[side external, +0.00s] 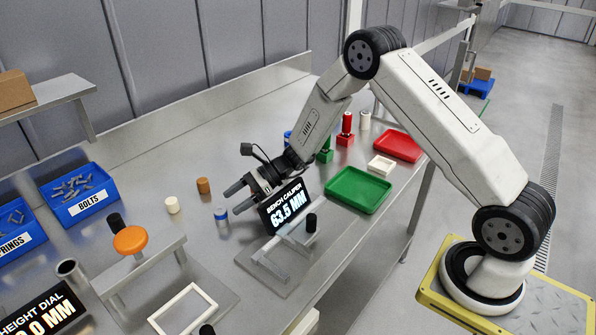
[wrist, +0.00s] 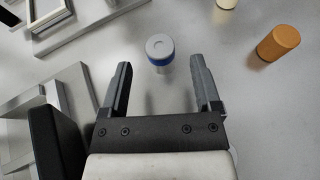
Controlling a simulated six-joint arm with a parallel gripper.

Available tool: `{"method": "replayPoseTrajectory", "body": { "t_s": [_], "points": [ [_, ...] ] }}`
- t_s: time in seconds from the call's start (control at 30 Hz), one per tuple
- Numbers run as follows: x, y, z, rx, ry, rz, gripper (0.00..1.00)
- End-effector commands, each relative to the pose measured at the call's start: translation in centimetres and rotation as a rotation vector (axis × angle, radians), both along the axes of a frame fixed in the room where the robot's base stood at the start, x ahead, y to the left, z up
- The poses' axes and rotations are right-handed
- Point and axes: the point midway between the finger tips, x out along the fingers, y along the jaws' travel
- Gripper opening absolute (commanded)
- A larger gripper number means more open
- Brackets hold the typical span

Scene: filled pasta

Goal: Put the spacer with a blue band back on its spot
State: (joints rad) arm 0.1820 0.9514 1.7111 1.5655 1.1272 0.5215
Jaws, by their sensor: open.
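The spacer with a blue band (side external: 221,217) stands upright on the steel bench, a short grey cylinder with the blue band near its top. In the wrist view the spacer (wrist: 160,50) is just beyond the fingertips, roughly midway between them. My gripper (side external: 233,201) is open and empty, its fingers pointing toward the spacer. The two fingers (wrist: 162,72) show well apart in the wrist view, with nothing between them. I cannot make out a marked spot for the spacer.
A cream spacer (side external: 172,205) and a brown spacer (side external: 203,186) stand behind the banded one. The bench caliper (side external: 284,248) with its display "63.5 MM" (side external: 287,204) is close to my gripper. A green tray (side external: 358,190) and red tray (side external: 398,146) lie right. A height dial stand (side external: 140,268) is left.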

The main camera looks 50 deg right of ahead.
Motion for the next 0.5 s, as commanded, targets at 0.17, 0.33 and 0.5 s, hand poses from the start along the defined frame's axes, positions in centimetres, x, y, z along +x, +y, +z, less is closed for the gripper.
{"method": "replayPoseTrajectory", "body": {
  "t_s": [0.17,0.33,0.5],
  "points": [
    [-0.8,-2.0,0.9,0.001,0.000,-0.002,0.81],
    [-1.3,-2.9,1.3,0.001,0.002,-0.001,0.81],
    [-1.3,-3.1,1.4,0.001,0.002,-0.001,0.81]
  ]
}}
